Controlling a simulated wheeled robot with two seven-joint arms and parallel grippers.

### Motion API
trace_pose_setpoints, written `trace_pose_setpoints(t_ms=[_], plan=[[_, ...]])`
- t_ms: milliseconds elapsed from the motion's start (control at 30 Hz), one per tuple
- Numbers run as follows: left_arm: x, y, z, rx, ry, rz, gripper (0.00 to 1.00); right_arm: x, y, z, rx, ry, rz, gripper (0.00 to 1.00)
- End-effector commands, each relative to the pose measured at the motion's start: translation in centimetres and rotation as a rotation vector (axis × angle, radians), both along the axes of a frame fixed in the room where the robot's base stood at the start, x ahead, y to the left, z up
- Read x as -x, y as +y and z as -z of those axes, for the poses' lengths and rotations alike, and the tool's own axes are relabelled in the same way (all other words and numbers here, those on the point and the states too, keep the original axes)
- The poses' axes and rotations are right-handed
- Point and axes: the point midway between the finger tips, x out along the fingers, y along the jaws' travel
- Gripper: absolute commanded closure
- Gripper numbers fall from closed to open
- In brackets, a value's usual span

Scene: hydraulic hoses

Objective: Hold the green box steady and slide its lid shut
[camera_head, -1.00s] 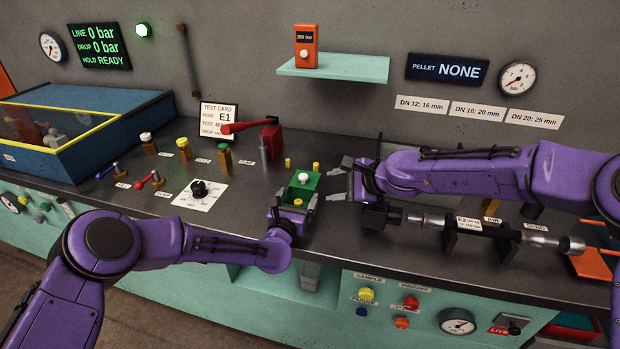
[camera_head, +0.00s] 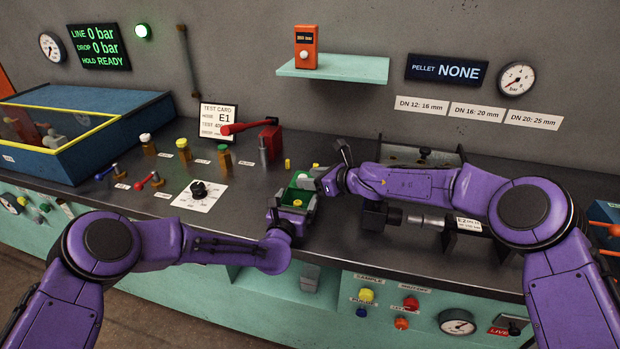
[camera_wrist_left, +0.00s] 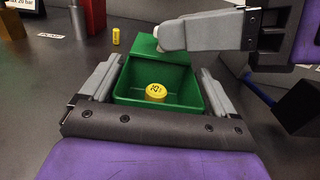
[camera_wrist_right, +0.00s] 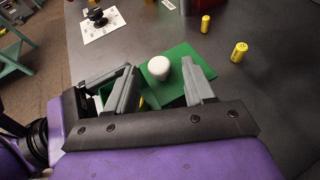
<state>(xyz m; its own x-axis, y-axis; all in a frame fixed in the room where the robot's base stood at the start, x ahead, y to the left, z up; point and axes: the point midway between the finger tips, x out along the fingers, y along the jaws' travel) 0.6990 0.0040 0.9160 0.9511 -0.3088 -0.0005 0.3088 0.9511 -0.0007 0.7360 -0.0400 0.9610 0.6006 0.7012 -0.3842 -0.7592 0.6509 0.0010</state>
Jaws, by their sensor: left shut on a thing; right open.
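The green box (camera_wrist_left: 185,84) stands on the bench with its near part uncovered; a yellow pellet (camera_wrist_left: 156,91) lies inside. My left gripper (camera_wrist_left: 162,84) is shut on the box, one finger along each side; in the head view it is at the box's front (camera_head: 292,209). The green lid (camera_wrist_right: 202,60) covers the far part and carries a white knob (camera_wrist_right: 158,68). My right gripper (camera_wrist_right: 158,86) is open, with its fingers on either side of the knob; I cannot tell whether they touch it. In the head view the right gripper (camera_head: 318,183) partly hides the lid.
Two yellow pellets stand on the bench beyond the lid, one nearer (camera_wrist_right: 240,52) and one farther (camera_wrist_right: 205,23). A dial on a white card (camera_head: 200,194) lies left of the box. A metal hose fixture (camera_head: 425,222) is to the right.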

Motion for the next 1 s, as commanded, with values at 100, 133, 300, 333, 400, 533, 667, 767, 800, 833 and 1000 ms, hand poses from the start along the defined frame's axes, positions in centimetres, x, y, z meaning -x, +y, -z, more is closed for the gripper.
trace_pose_setpoints(t_ms=[100, 133, 300, 333, 400, 533, 667, 767, 800, 833, 1000], plan=[[0.0, 0.0, 0.0, 0.000, 0.000, 0.000, 0.42, -0.4, 0.5, 0.2, 0.000, -0.001, 0.000, 0.47], [0.0, 0.0, 0.0, 0.000, 0.000, 0.000, 0.42, -0.4, 0.6, 0.2, 0.000, -0.001, 0.000, 0.47], [0.0, 0.0, 0.0, 0.000, 0.000, 0.000, 0.42, -0.4, 0.5, 0.2, -0.001, -0.001, 0.000, 0.47], [0.0, 0.0, 0.0, 0.000, 0.000, 0.000, 0.42, -0.4, 0.5, 0.2, 0.000, -0.001, 0.000, 0.47], [0.0, 0.0, 0.0, 0.000, 0.000, 0.000, 0.42, -0.4, 0.5, 0.2, 0.000, -0.001, 0.000, 0.70], [0.0, 0.0, 0.0, 0.000, 0.000, 0.000, 0.42, -0.4, 0.5, 0.2, 0.000, -0.001, 0.000, 1.00], [0.0, 0.0, 0.0, 0.000, 0.000, 0.000, 0.42, -0.4, 0.5, 0.2, 0.000, -0.001, 0.000, 1.00], [0.0, 0.0, 0.0, 0.000, 0.000, 0.000, 0.42, 0.0, 0.5, 0.3, -0.004, 0.002, 0.003, 1.00], [0.0, 0.0, 0.0, 0.000, 0.000, 0.000, 0.42, 0.4, 0.6, 0.4, -0.006, 0.004, 0.005, 1.00], [0.0, 0.0, 0.0, 0.000, 0.000, 0.000, 0.42, 0.9, 0.7, 0.5, -0.007, 0.005, 0.006, 1.00], [0.0, 0.0, 0.0, 0.001, -0.001, -0.001, 0.42, 4.3, 2.0, 0.7, -0.012, 0.013, 0.004, 1.00]])
